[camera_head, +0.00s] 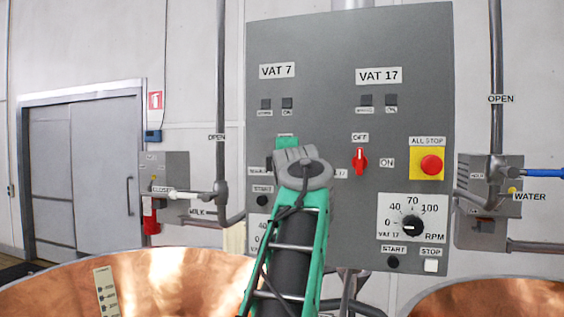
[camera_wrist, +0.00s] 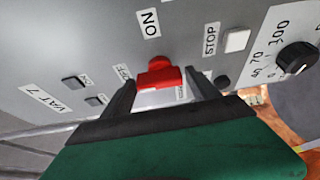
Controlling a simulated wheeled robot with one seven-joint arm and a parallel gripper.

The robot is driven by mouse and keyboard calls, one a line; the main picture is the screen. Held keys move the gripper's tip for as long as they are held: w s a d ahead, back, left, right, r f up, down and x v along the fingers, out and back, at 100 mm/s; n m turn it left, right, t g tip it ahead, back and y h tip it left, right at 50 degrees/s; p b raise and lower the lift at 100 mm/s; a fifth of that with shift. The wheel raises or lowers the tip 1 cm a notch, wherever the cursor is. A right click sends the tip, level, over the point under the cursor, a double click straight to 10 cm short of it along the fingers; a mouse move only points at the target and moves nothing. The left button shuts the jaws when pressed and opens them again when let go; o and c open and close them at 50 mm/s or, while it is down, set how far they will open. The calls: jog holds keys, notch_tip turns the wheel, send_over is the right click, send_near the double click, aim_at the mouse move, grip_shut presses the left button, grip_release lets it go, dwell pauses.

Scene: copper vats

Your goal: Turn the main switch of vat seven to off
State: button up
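In the wrist view, the red main switch of vat seven (camera_wrist: 160,74) sits on the grey panel, between the two dark fingers of my gripper (camera_wrist: 163,82). The fingers are apart, one on each side of the switch; I cannot tell whether they touch it. The ON label (camera_wrist: 149,23) is above the switch in this view, and the partly covered OFF label (camera_wrist: 122,72) is left of it. The exact direction of the handle is unclear. In the head view, my gripper (camera_head: 287,145) is at the panel under the VAT 7 label (camera_head: 277,71) and hides this switch.
The grey panel (camera_head: 320,60) also carries the vat 17 red switch (camera_head: 359,160), pointing up to OFF, a red all-stop button (camera_head: 431,164) on yellow, and an RPM dial (camera_head: 412,226). Copper vats (camera_head: 170,285) stand below. Pipes run at both sides.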

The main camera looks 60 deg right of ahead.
jog(key=shift+o, duration=1.1)
jog(key=b+v, duration=0.3)
jog(key=v, duration=0.5)
jog(key=shift+d, duration=0.15)
